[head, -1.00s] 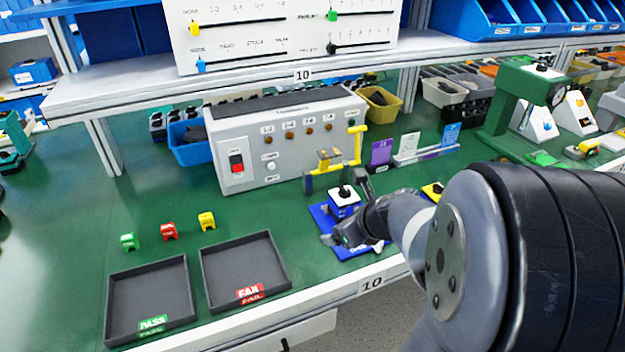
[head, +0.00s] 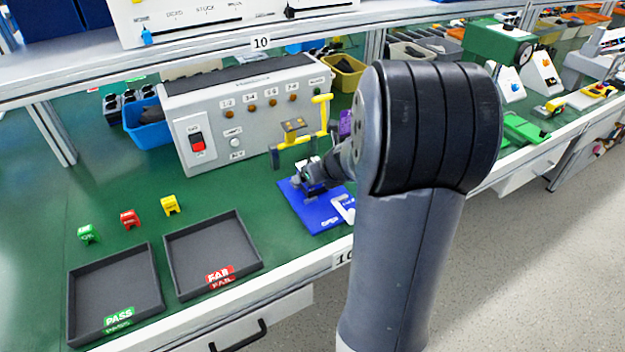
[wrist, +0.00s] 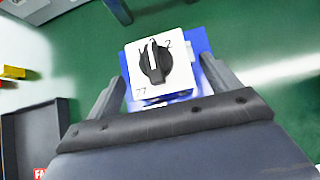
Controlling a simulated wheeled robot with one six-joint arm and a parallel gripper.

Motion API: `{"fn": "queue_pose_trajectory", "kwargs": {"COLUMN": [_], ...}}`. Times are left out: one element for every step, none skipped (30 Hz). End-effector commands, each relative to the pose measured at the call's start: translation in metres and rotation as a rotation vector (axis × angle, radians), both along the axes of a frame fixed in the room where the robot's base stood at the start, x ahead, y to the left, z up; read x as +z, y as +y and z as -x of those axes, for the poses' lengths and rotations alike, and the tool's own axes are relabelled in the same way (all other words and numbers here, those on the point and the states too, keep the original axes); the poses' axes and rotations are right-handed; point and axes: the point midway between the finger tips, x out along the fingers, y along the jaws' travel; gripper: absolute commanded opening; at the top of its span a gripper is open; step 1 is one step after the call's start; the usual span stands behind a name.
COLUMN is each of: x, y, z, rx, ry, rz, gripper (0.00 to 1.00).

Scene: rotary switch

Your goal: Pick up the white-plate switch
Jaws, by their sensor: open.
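The white-plate switch shows in the wrist view (wrist: 160,68), with a white square face, a black knob and printed marks. It stands on a blue mat (wrist: 192,42), which also shows in the head view (head: 322,214). My gripper (wrist: 163,85) is open, with one finger on each side of the switch. The fingers look apart from it, though the left one is close to its side. In the head view my gripper (head: 318,172) is over the mat, and my arm hides much of it and most of the switch.
A grey test box (head: 245,115) with a yellow-handled fixture (head: 300,135) stands behind the mat. The PASS tray (head: 112,285) and FAIL tray (head: 212,248) lie to the left. Small green (head: 88,233), red (head: 130,218) and yellow (head: 169,205) blocks stand behind them. A shelf runs above.

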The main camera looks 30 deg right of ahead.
Motion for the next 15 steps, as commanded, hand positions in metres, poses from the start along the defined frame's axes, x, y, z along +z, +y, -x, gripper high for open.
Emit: {"fn": "queue_pose_trajectory", "kwargs": {"x": [-0.008,-0.011,-0.015,-0.017,-0.018,-0.02,-0.02,-0.021,-0.021,-0.021,-0.021,-0.02,-0.02,-0.02,-0.02], "y": [-0.001,-0.001,-0.001,-0.001,-0.001,-0.001,-0.001,-0.001,-0.001,-0.001,-0.001,-0.001,-0.001,-0.001,-0.001], "z": [-0.006,-0.009,-0.013,-0.015,-0.017,-0.019,-0.02,-0.021,-0.021,-0.021,-0.021,-0.021,-0.021,-0.021,-0.021], "rx": [0.001,0.002,0.003,0.002,0.002,0.001,0.001,0.0,0.0,-0.001,-0.001,-0.001,-0.001,0.0,0.001], "ry": [0.001,0.002,0.002,0.001,0.001,0.0,0.0,0.0,0.0,0.0,0.0,0.0,0.0,0.0,0.0], "rz": [-0.001,-0.001,0.0,0.001,0.001,0.001,0.001,0.0,0.0,0.001,0.001,0.001,0.001,0.0,0.001], "gripper": [0.84,0.84,0.84,0.84,0.84,0.84,0.84,0.84,0.84,0.84,0.84,0.84,0.84,0.84,0.82]}}
